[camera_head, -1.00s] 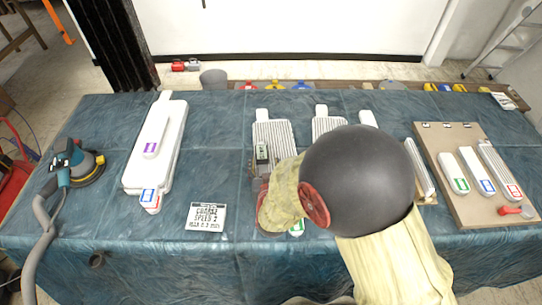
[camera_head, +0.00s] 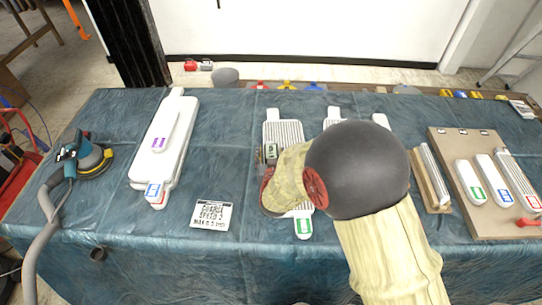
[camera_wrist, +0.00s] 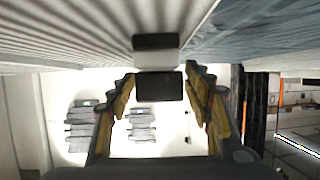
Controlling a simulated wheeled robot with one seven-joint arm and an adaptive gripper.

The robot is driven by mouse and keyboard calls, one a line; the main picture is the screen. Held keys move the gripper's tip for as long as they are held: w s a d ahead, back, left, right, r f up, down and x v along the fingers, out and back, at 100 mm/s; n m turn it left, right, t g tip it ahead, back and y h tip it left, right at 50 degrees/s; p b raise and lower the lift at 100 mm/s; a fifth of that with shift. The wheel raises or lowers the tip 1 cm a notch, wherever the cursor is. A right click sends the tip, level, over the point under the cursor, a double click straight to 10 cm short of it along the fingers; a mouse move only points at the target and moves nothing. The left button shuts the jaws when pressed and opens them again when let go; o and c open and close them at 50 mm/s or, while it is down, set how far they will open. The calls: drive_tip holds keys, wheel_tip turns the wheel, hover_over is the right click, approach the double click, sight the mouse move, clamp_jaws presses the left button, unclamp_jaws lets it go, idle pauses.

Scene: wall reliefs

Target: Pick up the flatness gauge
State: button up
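The flatness gauge appears to be the small device with a light display (camera_head: 270,153) on the left ribbed white panel (camera_head: 283,129). My gripper lies beside it, largely hidden behind my arm in the head view. In the wrist view, my gripper's two fingers (camera_wrist: 160,78) stand wide apart, on either side of a dark block (camera_wrist: 158,87) with a grey part (camera_wrist: 155,54) above it. This block seems to be the gauge, close to a ribbed surface. Small gaps seem to show beside it; contact is hard to judge.
A plain white panel stack (camera_head: 164,140), a sander (camera_head: 85,160) and a printed card (camera_head: 211,215) lie left on the blue-covered table (camera_head: 120,240). More panels lie behind my arm. A brown board (camera_head: 455,150) with labelled blocks is at the right. Front left is mostly clear.

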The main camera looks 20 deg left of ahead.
clamp_jaws()
idle(0.5)
